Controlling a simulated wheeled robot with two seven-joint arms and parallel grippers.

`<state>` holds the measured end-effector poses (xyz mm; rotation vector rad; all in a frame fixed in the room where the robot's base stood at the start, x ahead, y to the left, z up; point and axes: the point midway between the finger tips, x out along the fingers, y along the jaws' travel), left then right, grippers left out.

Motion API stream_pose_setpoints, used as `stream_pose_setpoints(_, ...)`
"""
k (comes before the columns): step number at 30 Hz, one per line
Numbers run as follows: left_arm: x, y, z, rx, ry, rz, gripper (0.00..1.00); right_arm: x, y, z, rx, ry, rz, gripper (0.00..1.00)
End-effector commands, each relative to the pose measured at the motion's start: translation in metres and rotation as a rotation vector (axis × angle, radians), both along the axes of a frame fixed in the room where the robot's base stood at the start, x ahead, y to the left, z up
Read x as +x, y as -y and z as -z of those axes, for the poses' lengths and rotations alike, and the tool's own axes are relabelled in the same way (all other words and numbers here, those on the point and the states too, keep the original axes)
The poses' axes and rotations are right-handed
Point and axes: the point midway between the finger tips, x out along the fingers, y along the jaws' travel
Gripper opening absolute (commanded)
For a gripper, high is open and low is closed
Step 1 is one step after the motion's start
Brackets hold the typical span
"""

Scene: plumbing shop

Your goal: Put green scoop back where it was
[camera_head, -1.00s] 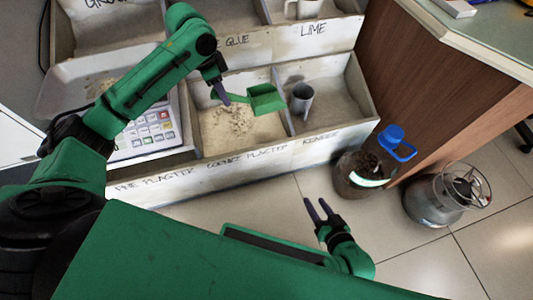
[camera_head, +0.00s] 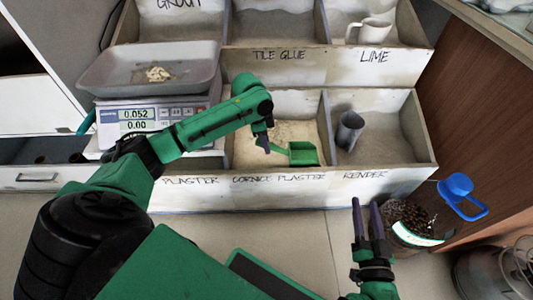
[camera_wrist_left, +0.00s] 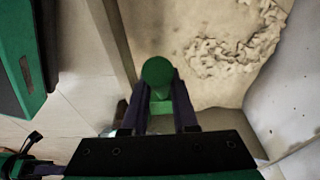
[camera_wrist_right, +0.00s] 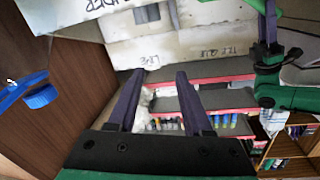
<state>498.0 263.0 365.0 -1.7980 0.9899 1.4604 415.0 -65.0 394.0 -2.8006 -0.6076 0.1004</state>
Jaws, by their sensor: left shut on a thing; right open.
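The green scoop (camera_head: 303,153) is at the compartment labelled cornice plaster (camera_head: 240,160), its bowl near the right divider. Whether the bowl rests on the plaster or hangs above it, I cannot tell. My left gripper (camera_head: 264,142) is shut on the scoop's handle. In the left wrist view the round handle end (camera_wrist_left: 158,72) sits between the fingers of the left gripper (camera_wrist_left: 160,100), with pale lumpy plaster (camera_wrist_left: 235,50) beyond. My right gripper (camera_head: 366,205) is open and empty in front of the bins; it also shows in the right wrist view (camera_wrist_right: 157,80).
A scale (camera_head: 150,113) reading 0.052 stands at left, its grey tray (camera_head: 105,75) holding a little plaster. A dark grey cup (camera_head: 349,130) stands in the render bin, a white mug (camera_head: 370,31) in the lime bin.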

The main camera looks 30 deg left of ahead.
Motion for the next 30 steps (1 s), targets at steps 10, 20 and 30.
stream_pose_setpoints(10, 0.000, 0.000, 0.015, -0.001, 0.001, 0.000, 0.00, 0.030, 0.005, -0.068, 0.032, 0.209, 0.030, 0.50)
stream_pose_setpoints(20, 0.000, 0.000, 0.035, -0.001, 0.000, 0.000, 0.00, 0.045, 0.017, -0.176, 0.086, 0.527, 0.074, 0.50)
stream_pose_setpoints(30, 0.000, 0.000, 0.039, -0.001, 0.001, 0.000, 0.00, 0.042, 0.021, -0.212, 0.104, 0.632, 0.087, 0.50)
